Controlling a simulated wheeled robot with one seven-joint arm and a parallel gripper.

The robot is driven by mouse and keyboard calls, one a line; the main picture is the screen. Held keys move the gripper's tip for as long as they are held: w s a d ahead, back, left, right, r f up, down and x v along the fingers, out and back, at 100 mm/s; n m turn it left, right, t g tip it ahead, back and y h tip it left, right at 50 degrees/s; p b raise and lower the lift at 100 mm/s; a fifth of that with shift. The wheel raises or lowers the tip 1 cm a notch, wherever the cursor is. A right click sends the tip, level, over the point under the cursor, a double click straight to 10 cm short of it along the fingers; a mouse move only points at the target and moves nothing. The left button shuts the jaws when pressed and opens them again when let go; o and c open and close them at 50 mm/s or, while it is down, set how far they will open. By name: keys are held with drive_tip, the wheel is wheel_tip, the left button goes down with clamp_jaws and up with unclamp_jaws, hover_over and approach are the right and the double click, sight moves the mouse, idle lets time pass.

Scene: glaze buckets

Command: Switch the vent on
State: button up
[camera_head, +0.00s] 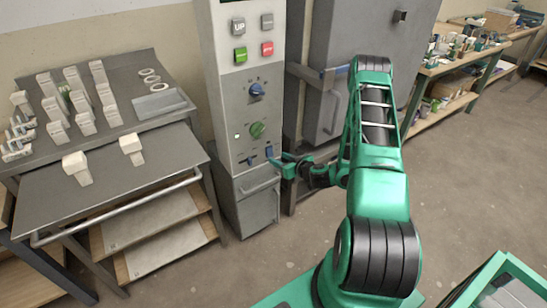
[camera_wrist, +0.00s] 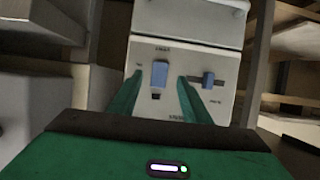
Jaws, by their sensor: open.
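The grey control panel (camera_head: 240,100) stands upright in the head view. Low on its face are two small blue switches. The right one (camera_head: 269,151) is upright over a short slot; the left one (camera_head: 249,160) sits on a dark horizontal slot. My gripper (camera_head: 279,164) is open and empty in front of the panel's lower right edge. In the wrist view its fingertips (camera_wrist: 160,77) lie either side of the upright blue switch (camera_wrist: 159,74); I cannot tell whether they touch it. The other switch (camera_wrist: 208,79) is outside the fingers. The labels are too small to read.
Above the switches are a green knob (camera_head: 257,130), a small lit lamp (camera_head: 237,136), a blue knob (camera_head: 257,90) and several push buttons. A metal cart (camera_head: 110,190) with pale blocks stands left. A grey cabinet (camera_head: 335,60) is close on the right. Floor is free further right.

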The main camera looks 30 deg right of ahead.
sight(270, 154)
drive_tip(key=x, duration=0.6)
drive_tip(key=shift+r, duration=0.1)
